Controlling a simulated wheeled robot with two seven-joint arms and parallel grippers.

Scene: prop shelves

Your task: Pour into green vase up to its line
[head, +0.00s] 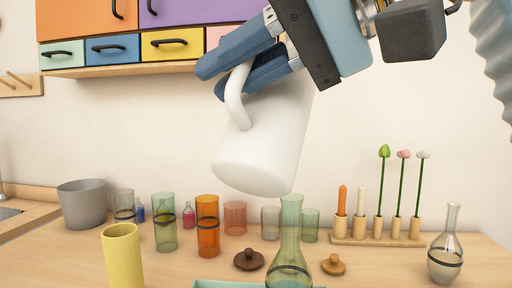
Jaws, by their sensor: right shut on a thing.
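A white jug (262,140) hangs in the air in the upper middle, leaning, with its base toward the lower left. My right gripper (226,78) comes in from the upper right and is shut on the jug's handle (237,100). The gripper hides the jug's rim and mouth, and I see no stream. The green vase (290,245) stands upright at the front middle, just below and right of the jug's base. It is see-through with a narrow neck and a dark line (288,269) low on its body. I cannot tell whether it holds liquid. My left gripper is out of view.
The vase stands at a teal tray (215,284). Around it are a yellow cylinder (123,255), an orange glass (207,230), a green glass (164,225), brown lids (249,260) and a clear vase (445,248). Coloured drawers (170,44) hang at upper left.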

